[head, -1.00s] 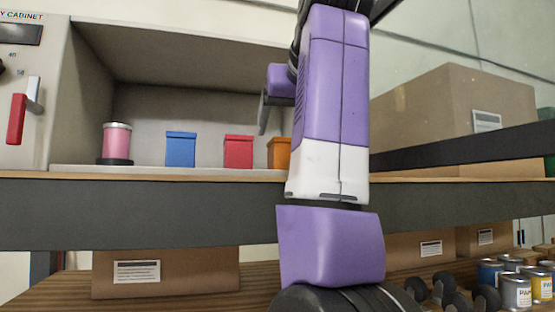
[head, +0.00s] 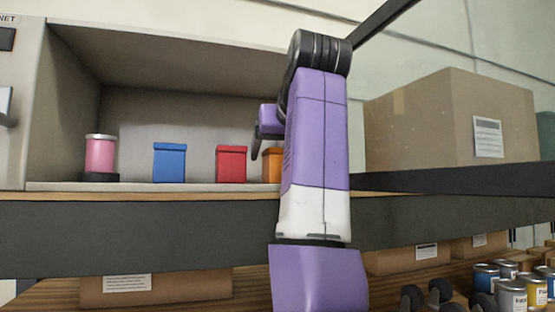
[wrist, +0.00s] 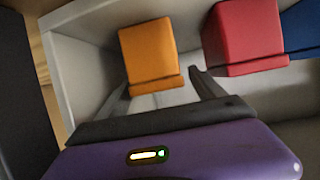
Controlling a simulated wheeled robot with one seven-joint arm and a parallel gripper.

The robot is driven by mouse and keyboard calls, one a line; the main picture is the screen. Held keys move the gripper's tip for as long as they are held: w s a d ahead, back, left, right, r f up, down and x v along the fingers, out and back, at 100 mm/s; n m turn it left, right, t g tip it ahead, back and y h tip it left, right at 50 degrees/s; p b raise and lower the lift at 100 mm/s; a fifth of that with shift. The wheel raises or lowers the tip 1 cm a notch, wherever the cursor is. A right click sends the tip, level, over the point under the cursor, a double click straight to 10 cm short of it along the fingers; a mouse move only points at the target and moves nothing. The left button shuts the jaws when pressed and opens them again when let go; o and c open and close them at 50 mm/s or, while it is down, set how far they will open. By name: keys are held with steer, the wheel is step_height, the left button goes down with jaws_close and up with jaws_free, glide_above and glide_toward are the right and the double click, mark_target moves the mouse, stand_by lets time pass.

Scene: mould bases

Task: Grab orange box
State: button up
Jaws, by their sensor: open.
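The orange box (head: 271,166) stands on the cabinet floor at the right end of the row, partly hidden behind my arm in the head view. In the wrist view the orange box (wrist: 150,50) shows whole, with its lid edge facing my gripper. My gripper (wrist: 160,84) is open and empty, one finger toward each side of the box's near end. It is close to the box; I cannot tell whether the fingertips overlap its sides. In the head view, a dark finger of my gripper (head: 256,144) shows beside the box's upper left.
A red box (head: 231,164) stands just left of the orange one, close to one finger in the wrist view. Further left are a blue box (head: 169,163) and a pink can (head: 100,155) on a dark base. The cabinet wall (wrist: 70,65) borders the orange box's other side.

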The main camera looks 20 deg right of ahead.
steer(key=shift+w+f, duration=0.1)
steer(key=shift+w, duration=0.1)
steer(key=c, duration=1.7)
jaws_close()
steer(key=shift+r, duration=0.25)
